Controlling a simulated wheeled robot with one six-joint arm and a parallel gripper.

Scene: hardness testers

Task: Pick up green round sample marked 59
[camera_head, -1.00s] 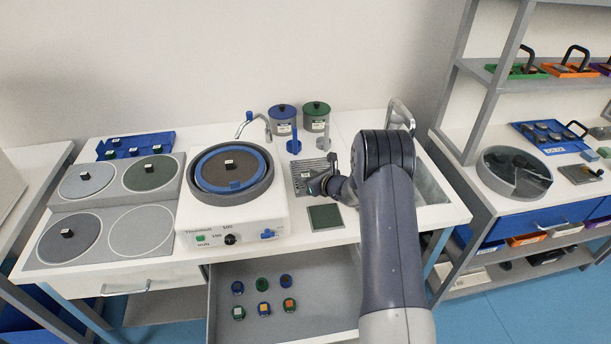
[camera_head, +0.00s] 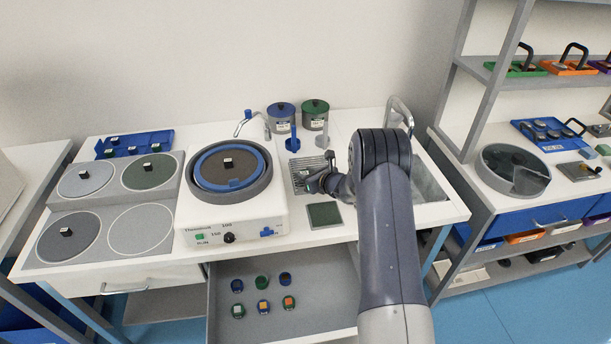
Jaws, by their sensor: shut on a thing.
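My gripper (camera_head: 316,182) is at the end of my arm, just above the metal grate of the sink unit, pointing left. It is shut on a small round sample that looks greenish; its mark is too small to read and my gripper covers most of it. The blue ones include one at the back left (camera_head: 237,286). No number on them is legible.
A polishing machine (camera_head: 232,214) stands left of my gripper. The metal grate (camera_head: 300,172) and a dark green square pad (camera_head: 324,215) are close by. Two lidded pots (camera_head: 281,114) and a tap (camera_head: 400,113) stand behind. Flat discs (camera_head: 139,230) lie at the left.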

